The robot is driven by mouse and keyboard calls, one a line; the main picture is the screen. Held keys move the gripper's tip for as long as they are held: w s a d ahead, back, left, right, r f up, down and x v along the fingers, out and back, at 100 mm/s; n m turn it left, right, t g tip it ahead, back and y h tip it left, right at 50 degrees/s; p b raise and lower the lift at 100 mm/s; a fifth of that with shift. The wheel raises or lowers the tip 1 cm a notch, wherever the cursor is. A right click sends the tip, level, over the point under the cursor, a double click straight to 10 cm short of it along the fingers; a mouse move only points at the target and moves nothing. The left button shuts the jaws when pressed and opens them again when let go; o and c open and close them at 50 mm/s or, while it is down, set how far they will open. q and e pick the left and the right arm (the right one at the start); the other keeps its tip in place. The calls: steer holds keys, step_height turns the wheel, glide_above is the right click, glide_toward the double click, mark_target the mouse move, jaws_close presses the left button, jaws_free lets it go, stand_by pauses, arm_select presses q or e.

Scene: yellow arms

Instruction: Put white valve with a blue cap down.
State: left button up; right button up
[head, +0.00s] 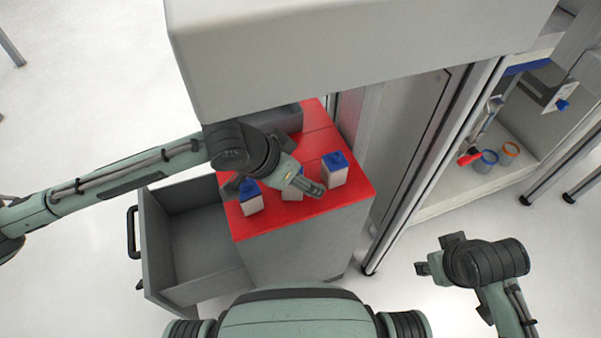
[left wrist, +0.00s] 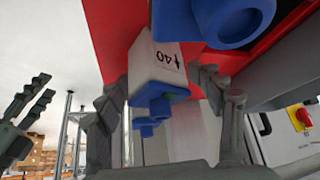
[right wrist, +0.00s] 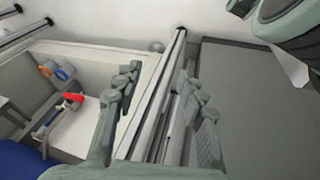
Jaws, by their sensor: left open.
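Three white valves with blue caps stand upright on the red top (head: 320,118) of a grey cabinet: a left valve (head: 251,204), a middle valve (head: 292,195) partly hidden by my gripper, and a right valve (head: 335,177). My left gripper (head: 314,189) is over the front of the red top, at the middle valve. In the left wrist view, a white valve (left wrist: 155,62) marked 40 shows between its open fingers (left wrist: 160,95), with space at the sides; whether they touch is unclear. My right gripper (head: 424,266) is open and empty, off to the right.
An open grey drawer (head: 205,240) is left of the cabinet. A large pale housing (head: 350,50) hangs over the back. A pale bay (head: 450,195) at right holds a blue-rimmed cup (head: 486,160) and an orange ring (head: 510,149).

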arm_select(q)
steer(key=shift+a+r, duration=0.1)
steer(key=shift+r, duration=0.25)
steer(key=p+v, duration=0.2)
steer(key=v, duration=0.9)
steer(key=shift+s+r, duration=0.15)
steer(key=shift+r, duration=0.1)
arm_select(e)
steer(key=x, duration=0.4)
steer(key=shift+w+a+f, duration=0.1)
steer(key=shift+a+f, duration=0.3)
steer(key=shift+f, duration=0.05)
arm_select(q)
steer(key=shift+a+f, duration=0.1)
arm_select(e)
steer(key=shift+a, duration=0.1)
